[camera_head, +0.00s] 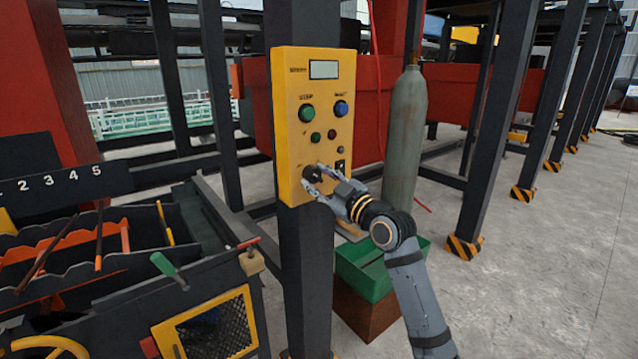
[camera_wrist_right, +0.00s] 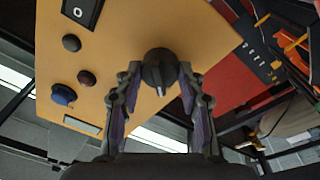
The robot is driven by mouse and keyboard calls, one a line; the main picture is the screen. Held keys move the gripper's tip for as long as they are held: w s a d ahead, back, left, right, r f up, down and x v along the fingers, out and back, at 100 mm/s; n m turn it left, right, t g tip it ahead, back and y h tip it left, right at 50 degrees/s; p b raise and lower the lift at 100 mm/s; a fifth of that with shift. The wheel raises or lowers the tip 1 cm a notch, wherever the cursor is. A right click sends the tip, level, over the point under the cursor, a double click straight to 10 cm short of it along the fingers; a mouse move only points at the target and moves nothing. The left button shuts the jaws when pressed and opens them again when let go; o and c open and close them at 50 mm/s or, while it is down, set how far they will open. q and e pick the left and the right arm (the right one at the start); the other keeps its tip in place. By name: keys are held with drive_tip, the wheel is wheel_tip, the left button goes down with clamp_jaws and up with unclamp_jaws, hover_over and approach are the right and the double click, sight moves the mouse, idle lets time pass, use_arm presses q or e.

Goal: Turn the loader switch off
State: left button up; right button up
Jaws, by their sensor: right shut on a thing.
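The yellow control panel (camera_head: 290,125) stands on a dark post, with a small display, green and blue buttons and smaller knobs. The black rotary switch (camera_head: 312,173) is at its lower left. My right gripper (camera_head: 318,183) reaches the panel from the lower right, its fingers around the switch. In the right wrist view the round black switch (camera_wrist_right: 160,70) sits between the two fingertips of my right gripper (camera_wrist_right: 162,82), with its pale pointer mark toward the gripper. The fingers are shut on it. A black rocker switch (camera_wrist_right: 82,10) shows at the panel's edge. My left gripper is not in view.
A grey gas cylinder (camera_head: 404,135) stands right of the panel, behind my right arm. A green box (camera_head: 362,265) sits low behind the arm. A dark cart (camera_head: 200,270) with tools and numbered slots is at the left. Open floor (camera_head: 560,270) lies at the right.

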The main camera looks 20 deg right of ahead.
idle(0.3)
drive_tip(key=o, duration=1.2)
drive_tip(key=shift+c, duration=0.2)
drive_tip(key=v, duration=0.7)
drive_tip(key=shift+s, duration=0.25)
